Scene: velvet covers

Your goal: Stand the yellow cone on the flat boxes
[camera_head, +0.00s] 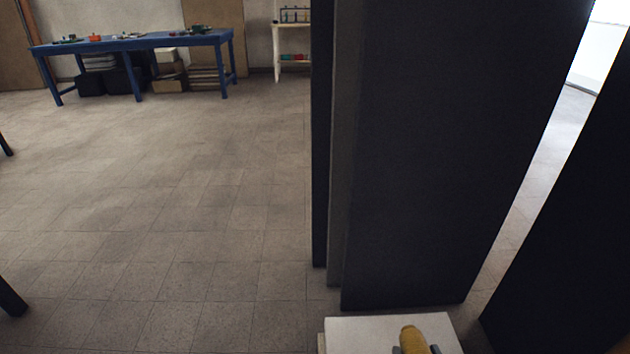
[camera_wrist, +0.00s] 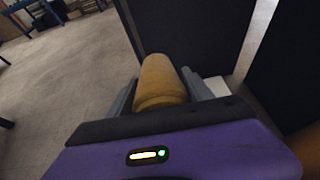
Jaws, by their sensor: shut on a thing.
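The yellow cone (camera_head: 412,340) is at the bottom edge of the head view, in front of a pale flat surface. My gripper (camera_wrist: 162,88) is shut on the cone, which also fills the middle of the wrist view (camera_wrist: 160,80), with a grey finger on each side. The cone's lower part is hidden by my gripper. Far off at the upper left, a stack of flat boxes (camera_head: 205,77) lies on the floor under a blue table (camera_head: 130,43). I cannot tell whether these are the task's flat boxes.
Tall dark panels (camera_head: 440,150) stand close in front and block the right half. A pale block or tabletop (camera_head: 365,335) is at the bottom, its kind unclear. Open tiled floor (camera_head: 170,190) lies to the left. A small shelf (camera_head: 291,45) stands at the back wall.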

